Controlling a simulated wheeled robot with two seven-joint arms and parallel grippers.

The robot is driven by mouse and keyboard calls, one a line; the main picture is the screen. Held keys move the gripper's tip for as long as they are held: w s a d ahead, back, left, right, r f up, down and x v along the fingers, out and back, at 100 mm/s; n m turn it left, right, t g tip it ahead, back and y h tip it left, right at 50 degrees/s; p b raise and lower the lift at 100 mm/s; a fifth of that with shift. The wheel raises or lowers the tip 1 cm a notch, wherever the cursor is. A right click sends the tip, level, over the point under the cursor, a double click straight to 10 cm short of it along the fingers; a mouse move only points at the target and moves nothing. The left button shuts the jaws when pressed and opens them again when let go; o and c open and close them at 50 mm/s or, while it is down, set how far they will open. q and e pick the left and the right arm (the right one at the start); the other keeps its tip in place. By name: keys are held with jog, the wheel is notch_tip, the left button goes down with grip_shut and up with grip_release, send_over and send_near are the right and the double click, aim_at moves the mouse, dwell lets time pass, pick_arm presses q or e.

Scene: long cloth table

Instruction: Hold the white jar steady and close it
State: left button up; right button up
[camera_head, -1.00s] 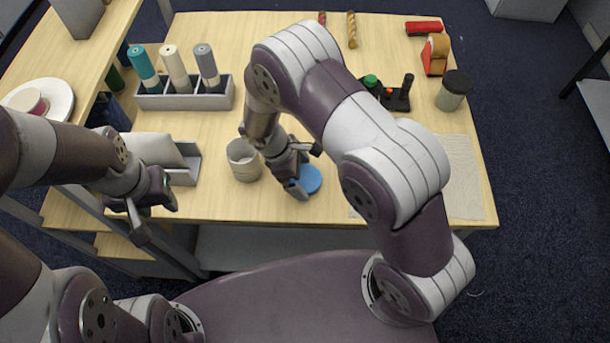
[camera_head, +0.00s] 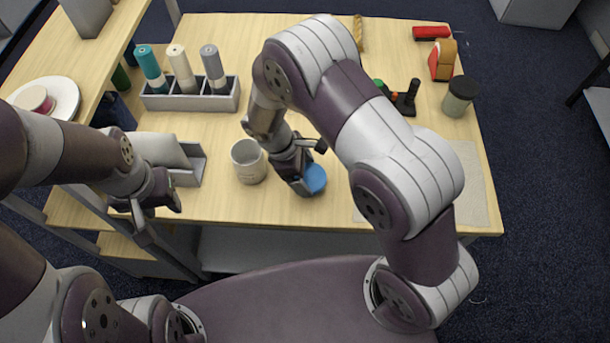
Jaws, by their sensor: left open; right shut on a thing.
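The white jar (camera_head: 249,163) stands upright and open on the table, near its front edge. A round blue lid (camera_head: 315,179) is to the right of the jar, apart from it. My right gripper (camera_head: 305,180) is shut on the blue lid, and its fingers hide the lid's left part. I cannot tell how far the lid is above the table.
A jar with a dark lid (camera_head: 460,96), a red-and-tan object (camera_head: 442,60) and a beige mat (camera_head: 465,185) are at the right. My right arm covers the table's middle.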

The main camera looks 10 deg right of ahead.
jog(key=shift+w+r, duration=0.1)
jog(key=shift+r, duration=0.85)
jog(key=s+d+r+b, duration=0.1)
jog(key=s+d+r, duration=0.3)
jog(key=s+r, duration=0.3)
jog(key=s, duration=0.4)
jog(key=shift+d, duration=0.15)
